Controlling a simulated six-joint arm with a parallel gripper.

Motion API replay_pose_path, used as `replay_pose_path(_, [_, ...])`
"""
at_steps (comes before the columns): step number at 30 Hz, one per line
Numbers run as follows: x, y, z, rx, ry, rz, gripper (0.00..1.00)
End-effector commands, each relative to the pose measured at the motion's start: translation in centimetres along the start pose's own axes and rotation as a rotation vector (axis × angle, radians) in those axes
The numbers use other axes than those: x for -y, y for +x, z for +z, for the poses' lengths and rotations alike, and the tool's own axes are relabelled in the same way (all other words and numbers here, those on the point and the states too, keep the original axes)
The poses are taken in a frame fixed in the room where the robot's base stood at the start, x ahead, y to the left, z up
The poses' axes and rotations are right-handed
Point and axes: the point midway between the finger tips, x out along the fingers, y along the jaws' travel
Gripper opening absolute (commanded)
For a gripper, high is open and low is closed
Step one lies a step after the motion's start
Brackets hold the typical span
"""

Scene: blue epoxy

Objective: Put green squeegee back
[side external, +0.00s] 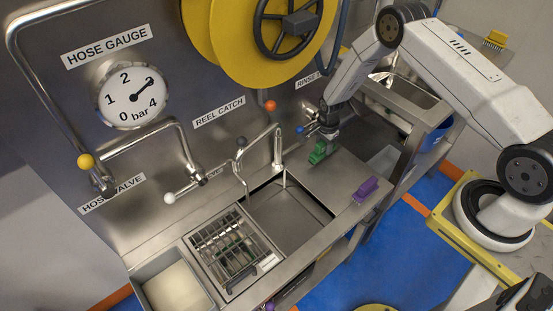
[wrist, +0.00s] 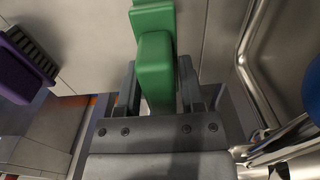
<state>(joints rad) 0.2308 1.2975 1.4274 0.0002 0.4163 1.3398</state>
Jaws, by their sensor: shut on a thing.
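The green squeegee (side external: 319,153) is at the back right of the steel counter, right of the sink, close to the back panel. My gripper (side external: 327,137) is above it, pointing down, and is shut on it. In the wrist view the green squeegee (wrist: 156,62) sits between the two dark fingers of my gripper (wrist: 159,78), its far end reaching past the fingertips. I cannot tell whether it touches the counter. Its lower part is hidden behind the gripper in the wrist view.
A purple tool (side external: 365,189) lies on the counter's front right edge and shows in the wrist view (wrist: 22,68). The sink (side external: 290,215) has a tap (side external: 262,150) behind it. A wire rack (side external: 233,255) is to its left. A steel pipe (wrist: 255,70) runs right of my gripper.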

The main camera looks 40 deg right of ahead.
Motion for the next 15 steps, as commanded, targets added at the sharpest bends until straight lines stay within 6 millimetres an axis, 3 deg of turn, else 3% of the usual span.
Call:
replay_pose_path(6, [0.0,2.0,0.0,-0.001,0.0,-0.002,0.0])
replay_pose_path(15, [0.0,2.2,0.0,-0.001,0.0,-0.003,0.0])
